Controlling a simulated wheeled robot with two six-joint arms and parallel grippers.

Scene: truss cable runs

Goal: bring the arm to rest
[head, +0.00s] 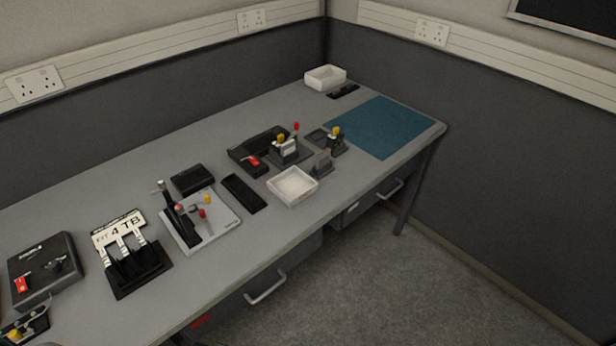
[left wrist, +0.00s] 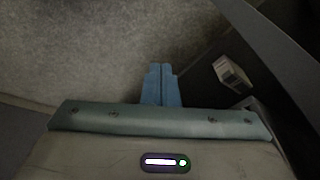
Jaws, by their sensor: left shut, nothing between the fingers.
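My left gripper (left wrist: 161,84) shows in the left wrist view with its two blue fingers together and nothing between them. It points down over the grey carpet (left wrist: 90,50) and touches no object there. In the head view neither of my arms nor grippers is in the picture. My right gripper is in no frame.
A long grey desk (head: 120,190) crosses the head view, with several devices, a white tray (head: 292,186), a white box (head: 325,77) and a blue mat (head: 382,127). Drawer handles (head: 266,288) stick out at its front. Grey partitions (head: 480,170) stand behind it. The carpet (head: 400,290) in front is clear.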

